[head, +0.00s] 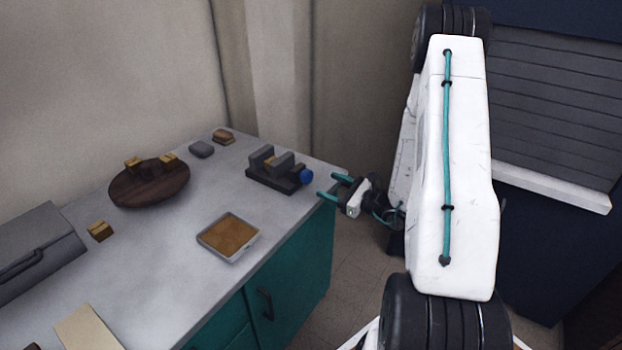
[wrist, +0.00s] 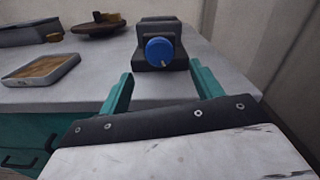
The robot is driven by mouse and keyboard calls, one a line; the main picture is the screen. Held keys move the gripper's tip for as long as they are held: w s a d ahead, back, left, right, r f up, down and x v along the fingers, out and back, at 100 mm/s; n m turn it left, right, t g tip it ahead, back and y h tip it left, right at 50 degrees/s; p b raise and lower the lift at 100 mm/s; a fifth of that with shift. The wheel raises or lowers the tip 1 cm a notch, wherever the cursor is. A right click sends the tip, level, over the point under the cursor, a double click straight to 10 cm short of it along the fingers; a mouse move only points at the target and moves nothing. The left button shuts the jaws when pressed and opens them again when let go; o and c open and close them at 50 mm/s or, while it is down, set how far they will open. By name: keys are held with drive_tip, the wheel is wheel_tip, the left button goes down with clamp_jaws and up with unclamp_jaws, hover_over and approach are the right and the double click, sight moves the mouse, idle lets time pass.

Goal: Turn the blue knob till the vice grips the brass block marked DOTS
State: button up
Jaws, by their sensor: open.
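The dark grey vice (head: 268,178) stands near the right end of the bench. Its blue knob (head: 306,176) faces my gripper; in the wrist view the blue knob (wrist: 159,51) is just beyond the fingers, about midway between them. A brass block (head: 270,160) sits between the vice jaws; its marking is too small to read, and I cannot tell whether the jaws touch it. In the wrist view the vice body (wrist: 158,27) hides the block. My gripper (head: 330,187) is open, with teal fingers apart and empty, short of the knob; it also shows in the wrist view (wrist: 158,84).
A round wooden stand (head: 150,190) holds brass blocks, and another block (head: 99,231) lies beside it. A shallow tray (head: 203,243), a grey toolbox (head: 35,245) and small items sit on the bench (head: 290,215). Bench surface around the vice is clear.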

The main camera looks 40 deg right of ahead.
sight(310, 177)
drive_tip(key=x, duration=0.7)
drive_tip(key=shift+w+a, duration=0.15)
drive_tip(key=shift+w, duration=0.15)
drive_tip(key=c, duration=1)
